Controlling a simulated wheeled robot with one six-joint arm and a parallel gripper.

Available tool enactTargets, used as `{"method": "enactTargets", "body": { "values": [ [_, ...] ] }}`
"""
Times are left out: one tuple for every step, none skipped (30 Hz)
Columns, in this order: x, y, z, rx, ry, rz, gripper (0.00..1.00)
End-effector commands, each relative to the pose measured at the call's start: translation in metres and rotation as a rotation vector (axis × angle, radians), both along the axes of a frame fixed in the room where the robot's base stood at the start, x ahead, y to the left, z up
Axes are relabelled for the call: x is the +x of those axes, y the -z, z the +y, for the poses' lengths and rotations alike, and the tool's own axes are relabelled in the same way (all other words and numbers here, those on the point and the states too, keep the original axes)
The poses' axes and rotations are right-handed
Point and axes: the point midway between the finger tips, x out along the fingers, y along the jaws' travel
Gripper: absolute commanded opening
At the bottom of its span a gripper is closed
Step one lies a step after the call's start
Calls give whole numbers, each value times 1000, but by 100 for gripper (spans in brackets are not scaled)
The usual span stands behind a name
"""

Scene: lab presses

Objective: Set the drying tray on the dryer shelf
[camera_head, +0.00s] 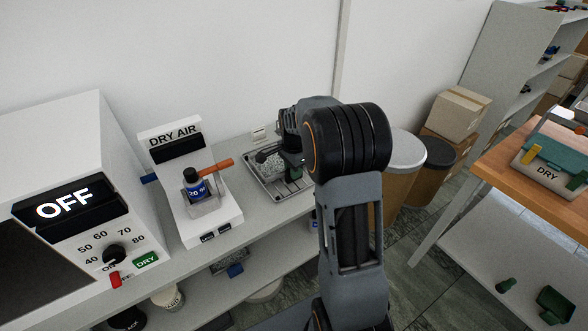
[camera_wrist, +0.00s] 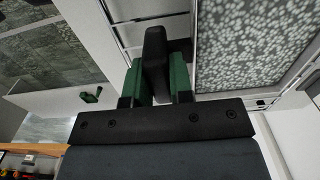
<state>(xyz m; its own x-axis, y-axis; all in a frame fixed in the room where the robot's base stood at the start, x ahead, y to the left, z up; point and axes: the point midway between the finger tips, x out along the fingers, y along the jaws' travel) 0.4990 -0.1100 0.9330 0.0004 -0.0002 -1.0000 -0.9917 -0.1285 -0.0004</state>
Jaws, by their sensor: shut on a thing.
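The drying tray (camera_head: 264,190) is a metal tray with pale speckled granules in it, on or just above the grey bench; I cannot tell if it touches. In the wrist view its rim (camera_wrist: 194,45) and granules fill the upper right. My gripper (camera_wrist: 157,78) has green fingers shut on the tray's black handle (camera_wrist: 154,45). In the head view my gripper (camera_head: 293,168) is at the tray's right side, partly hidden by my arm. The dryer (camera_head: 75,130) is a white box at the left, with an "OFF" display and a dark front; its shelf is not visible.
A "DRY AIR" stand (camera_head: 190,215) with a blue bottle (camera_head: 197,184) stands between dryer and tray. The bench (camera_head: 226,160) is narrow. Drums (camera_head: 400,170) and cartons (camera_head: 455,112) stand behind my arm.

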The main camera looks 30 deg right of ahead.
Motion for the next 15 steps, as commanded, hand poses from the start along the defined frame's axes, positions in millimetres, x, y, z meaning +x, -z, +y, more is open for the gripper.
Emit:
{"method": "enactTargets", "body": {
  "values": [
    [0, 3, 0, 0, 0, 0, 0],
    [0, 2, 0, 0, 0, 0, 23],
    [0, 2, 0, 0, 0, 0, 27],
    [0, 2, 0, 0, 0, 0, 30],
    [0, 2, 0, 0, 0, 0, 32],
    [0, 2, 0, 0, 0, 0, 36],
    [0, 2, 0, 0, 0, 0, 39],
    [0, 2, 0, 0, 0, 0, 42],
    [0, 2, 0, 0, 0, 0, 46],
    [0, 2, 0, 0, 0, 0, 46],
    [0, 2, 0, 0, 0, 0, 46],
    [0, 2, 0, 0, 0, 0, 46],
    [0, 2, 0, 0, 0, 0, 46],
    [0, 2, 0, 0, 0, 0, 46],
    [0, 2, 0, 0, 0, 0, 46]
  ]
}}
